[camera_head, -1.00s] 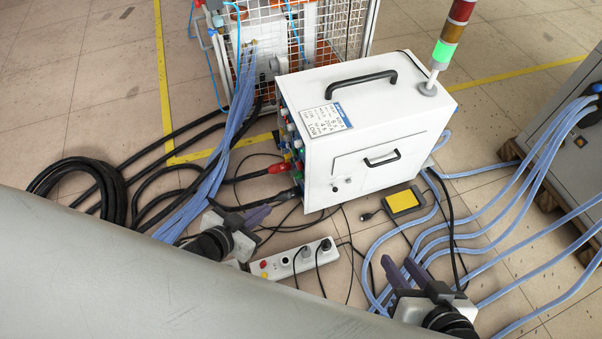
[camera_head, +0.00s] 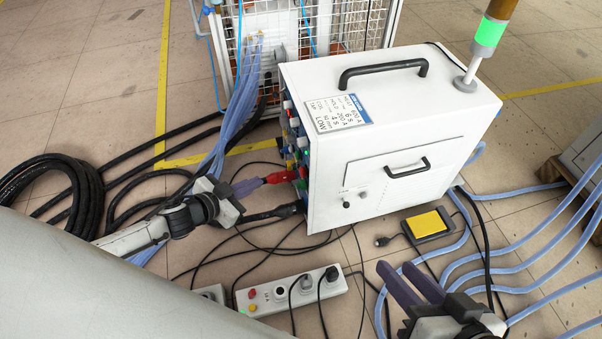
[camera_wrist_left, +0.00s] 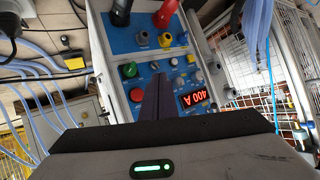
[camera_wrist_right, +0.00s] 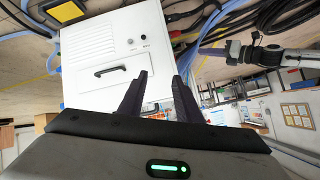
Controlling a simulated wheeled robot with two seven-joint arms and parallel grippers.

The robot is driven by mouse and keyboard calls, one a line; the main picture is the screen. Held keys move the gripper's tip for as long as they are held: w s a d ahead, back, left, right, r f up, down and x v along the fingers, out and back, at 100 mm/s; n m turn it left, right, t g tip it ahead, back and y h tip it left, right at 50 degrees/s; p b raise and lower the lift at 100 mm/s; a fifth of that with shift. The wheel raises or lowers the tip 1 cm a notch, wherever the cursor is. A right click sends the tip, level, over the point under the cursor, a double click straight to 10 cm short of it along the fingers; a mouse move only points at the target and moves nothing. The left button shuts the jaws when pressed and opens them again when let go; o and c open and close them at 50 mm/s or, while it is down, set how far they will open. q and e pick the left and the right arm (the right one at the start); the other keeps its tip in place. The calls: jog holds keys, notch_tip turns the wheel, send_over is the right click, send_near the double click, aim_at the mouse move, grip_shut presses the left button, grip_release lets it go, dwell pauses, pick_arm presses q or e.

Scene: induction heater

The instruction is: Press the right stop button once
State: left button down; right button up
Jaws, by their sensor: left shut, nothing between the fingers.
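The white heater box (camera_head: 440,110) has a blue control panel on its left side, seen edge-on in the head view. The left wrist view shows this panel (camera_wrist_left: 120,45) upside down, with a green button (camera_wrist_left: 130,70), a red button (camera_wrist_left: 136,95) and a lit red display (camera_wrist_left: 193,98). Nothing readable marks which is the right stop button. My left gripper (camera_head: 250,187) is shut and empty, its fingers pointing at the panel (camera_wrist_left: 157,80). In the left wrist view they appear just beside the red button; I cannot tell the distance. My right gripper (camera_head: 397,266) is open and empty, in front of the box.
A red cable plug (camera_head: 285,177) and a black one (camera_head: 288,210) stick out of the panel near my left gripper. A power strip (camera_head: 290,293) and a yellow pedal (camera_head: 428,223) lie on the floor. Blue hoses (camera_head: 540,235) run at the right. A wire cage (camera_head: 300,25) stands behind.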

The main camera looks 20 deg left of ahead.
aim_at(303, 172)
pick_arm(q)
jog(key=w+d, duration=0.5)
jog(key=d, duration=0.2)
jog(key=shift+w, duration=0.15)
pick_arm(e)
jog(key=shift+r, duration=0.2)
jog(key=shift+a+f, duration=0.1)
dwell(1.0)
pick_arm(q)
jog(key=shift+w+d, duration=0.1)
jog(key=shift+d, duration=0.05)
dwell(0.8)
jog(key=shift+w+d, duration=0.15)
jog(key=shift+d, duration=0.1)
